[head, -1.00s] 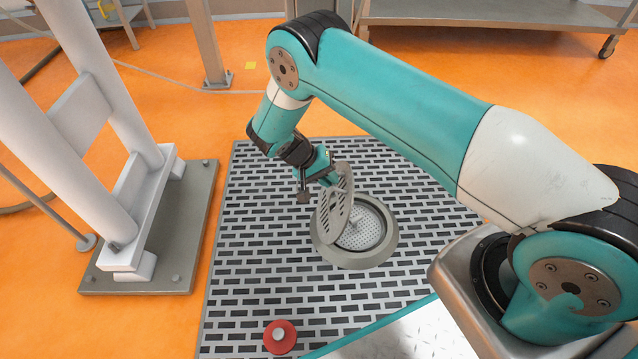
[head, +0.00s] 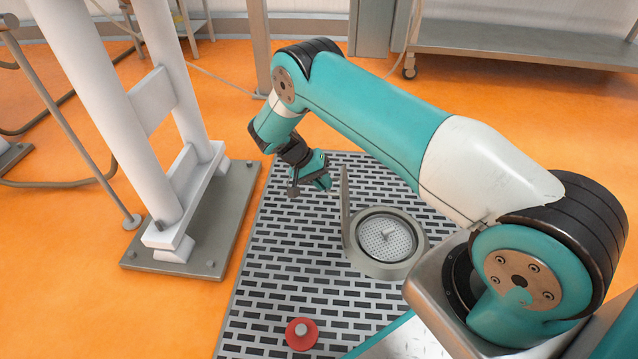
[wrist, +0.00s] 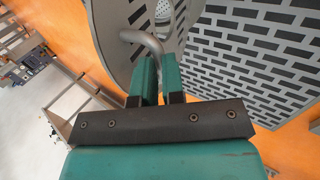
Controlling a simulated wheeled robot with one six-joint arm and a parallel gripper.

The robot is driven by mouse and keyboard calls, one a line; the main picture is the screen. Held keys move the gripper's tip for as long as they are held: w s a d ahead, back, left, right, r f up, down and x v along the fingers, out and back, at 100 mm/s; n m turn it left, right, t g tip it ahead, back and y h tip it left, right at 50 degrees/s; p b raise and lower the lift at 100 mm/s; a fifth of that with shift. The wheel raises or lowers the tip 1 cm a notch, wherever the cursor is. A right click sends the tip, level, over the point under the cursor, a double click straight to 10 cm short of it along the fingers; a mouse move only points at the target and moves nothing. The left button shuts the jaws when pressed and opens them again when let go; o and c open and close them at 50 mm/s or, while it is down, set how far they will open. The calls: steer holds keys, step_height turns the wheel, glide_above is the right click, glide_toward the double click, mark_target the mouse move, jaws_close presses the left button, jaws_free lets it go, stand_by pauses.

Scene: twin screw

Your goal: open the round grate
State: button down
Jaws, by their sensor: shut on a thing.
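The round grate (head: 345,205) stands upright, nearly edge-on, at the left rim of the round drain (head: 414,266) in the head view. The drain lies open, with a perforated strainer (head: 384,243) and a small knob inside. My gripper (head: 324,183) is just left of the raised grate. In the wrist view my gripper (wrist: 159,75) is shut on the grate's bent metal handle (wrist: 150,42). The grate's grey face (wrist: 112,30) fills the upper left there. The handle is hidden in the head view.
A slotted metal floor panel (head: 290,270) surrounds the drain. A red round button (head: 301,334) sits at its front. A white twin-column stand (head: 185,190) on a grey base is at the left. A steel bench (head: 520,45) stands at the back.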

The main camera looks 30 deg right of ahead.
steer(key=shift+x, duration=1.25)
steer(key=c, duration=0.8)
jaws_free()
steer(key=shift+a+f, duration=0.1)
steer(key=shift+w+a, duration=0.1)
steer(key=shift+c, duration=1.3)
steer(key=shift+w+a+r, duration=0.1)
steer(key=shift+r, duration=0.2)
steer(key=shift+c, duration=0.3)
steer(key=p+v, duration=0.4)
steer(key=v, duration=0.8)
steer(key=shift+w+r+p, duration=0.1)
steer(key=shift+r+p, duration=0.3)
steer(key=shift+c, duration=0.2)
